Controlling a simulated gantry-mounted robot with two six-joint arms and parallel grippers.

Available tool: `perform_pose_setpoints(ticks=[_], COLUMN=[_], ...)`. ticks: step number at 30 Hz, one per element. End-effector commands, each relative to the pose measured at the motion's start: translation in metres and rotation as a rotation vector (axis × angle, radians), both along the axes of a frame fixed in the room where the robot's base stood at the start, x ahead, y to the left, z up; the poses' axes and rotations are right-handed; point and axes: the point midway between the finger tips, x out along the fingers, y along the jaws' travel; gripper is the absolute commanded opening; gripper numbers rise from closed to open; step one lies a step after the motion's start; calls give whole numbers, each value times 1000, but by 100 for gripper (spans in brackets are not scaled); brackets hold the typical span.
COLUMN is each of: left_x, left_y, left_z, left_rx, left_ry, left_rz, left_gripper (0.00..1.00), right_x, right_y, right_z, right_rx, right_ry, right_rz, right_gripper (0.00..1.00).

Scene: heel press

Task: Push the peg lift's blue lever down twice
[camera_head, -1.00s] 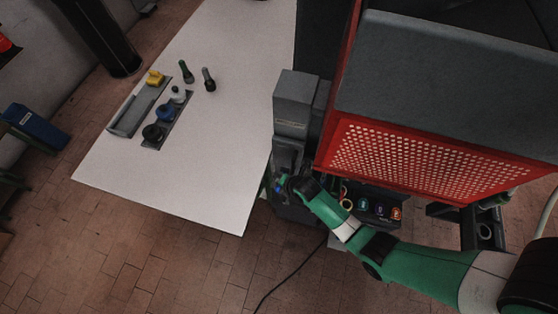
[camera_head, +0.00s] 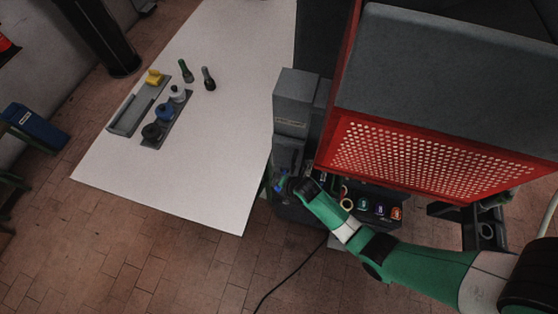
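The peg lift (camera_head: 293,105) is a tall grey unit at the right edge of the white table. Its small blue lever (camera_head: 281,184) shows low on its front, partly covered and very small here. My green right arm comes in from the right, and my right gripper (camera_head: 294,185) is just right of the lever. I cannot tell whether it touches the lever, or whether its fingers are open or shut. My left gripper is not in view.
A red perforated guard (camera_head: 420,160) with a grey top stands close above my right arm. A row of coloured buttons (camera_head: 380,209) sits below it. The white table (camera_head: 215,150) holds a grey rack (camera_head: 135,108) and several small bottles and tools. A black cable (camera_head: 285,278) lies on the tiled floor.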

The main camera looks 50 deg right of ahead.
Motion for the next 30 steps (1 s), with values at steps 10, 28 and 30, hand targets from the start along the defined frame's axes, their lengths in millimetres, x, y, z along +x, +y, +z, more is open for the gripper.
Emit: perform_pose_setpoints(ticks=[10,28,30], left_x=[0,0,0], left_y=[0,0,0], left_z=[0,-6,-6], left_rx=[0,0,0], left_ry=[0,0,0], left_rz=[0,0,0], left_gripper=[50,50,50], right_x=[0,-1,-1], right_y=[0,2,3], right_z=[0,-8,-8], right_rx=[0,0,0], right_ry=[0,1,1], right_rz=[0,0,0], right_gripper=[0,0,0])
